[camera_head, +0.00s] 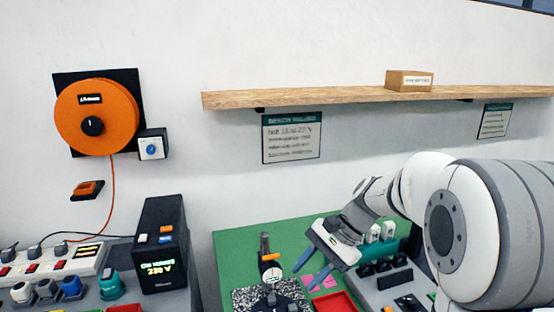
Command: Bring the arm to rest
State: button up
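My arm reaches in from the right edge over the green mat (236,245). My gripper (306,275) hangs at the arm's end, tilted down and to the left. Its two fingers stand apart, with nothing seen between them. Below and left of it is a small upright device with an orange part (270,272) on a black-and-white speckled plate (243,300). Pink notes (322,281) and a red tray (335,302) lie beneath the gripper. I cannot tell the exact height of the fingers above them.
A grey unit with black knobs (383,267) stands close to my arm at the right. A black box showing 230 V (162,250) stands at left. A wooden shelf (330,97) with a small carton (409,81) crosses the wall above. An orange spool (97,115) hangs upper left.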

jog(key=s+d+n+t+h, duration=0.2)
jog(key=s+d+n+h, duration=0.1)
jog(key=s, duration=0.4)
jog(key=s+d+f+n+t+h, duration=0.1)
jog(key=s+d+n+h, duration=0.3)
jog(key=s, duration=0.4)
jog(key=shift+s+d+n+t+h, duration=0.25)
jog(key=shift+d+n+t, duration=0.25)
jog(key=shift+n+t, duration=0.35)
jog(key=shift+o, duration=0.3)
